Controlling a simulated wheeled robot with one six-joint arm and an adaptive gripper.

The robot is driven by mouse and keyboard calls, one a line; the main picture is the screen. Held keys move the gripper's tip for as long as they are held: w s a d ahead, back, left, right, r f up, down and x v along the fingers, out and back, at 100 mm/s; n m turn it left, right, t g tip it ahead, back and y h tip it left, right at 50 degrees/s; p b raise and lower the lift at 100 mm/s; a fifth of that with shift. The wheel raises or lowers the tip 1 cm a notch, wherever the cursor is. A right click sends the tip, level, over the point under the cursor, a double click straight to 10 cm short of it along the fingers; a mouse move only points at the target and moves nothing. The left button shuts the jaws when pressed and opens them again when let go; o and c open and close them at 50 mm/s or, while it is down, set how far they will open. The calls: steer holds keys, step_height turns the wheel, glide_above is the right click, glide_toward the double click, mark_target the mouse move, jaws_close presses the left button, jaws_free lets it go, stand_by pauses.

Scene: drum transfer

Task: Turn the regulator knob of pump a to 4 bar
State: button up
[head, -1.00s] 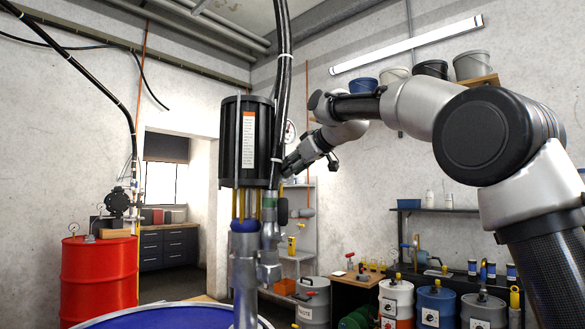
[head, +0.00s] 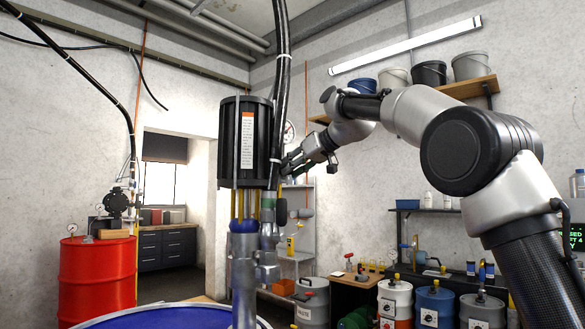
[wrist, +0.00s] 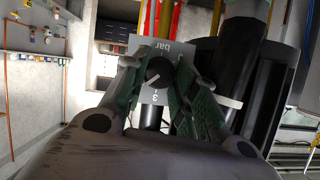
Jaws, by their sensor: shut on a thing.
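The pump (head: 236,140), a black ribbed cylinder with a white label, stands over a blue-topped drum (head: 170,318). My gripper (head: 287,167) reaches its right side from the right. In the wrist view the regulator knob (wrist: 159,72) is round and black with a white pointer line. The line slants to the lower left in the picture. My gripper's green fingers (wrist: 158,78) are shut on the knob from both sides. In the head view the knob cannot be made out.
A thick black hose (head: 283,80) hangs close beside my gripper. A red drum (head: 97,275) stands at the left. A shelf with buckets (head: 430,73) is on the back wall behind my arm. Several small drums (head: 435,305) stand at the lower right.

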steer(key=shift+f, duration=0.1)
steer(key=o, duration=0.7)
steer(key=shift+o, duration=0.2)
steer(key=v, duration=1.2)
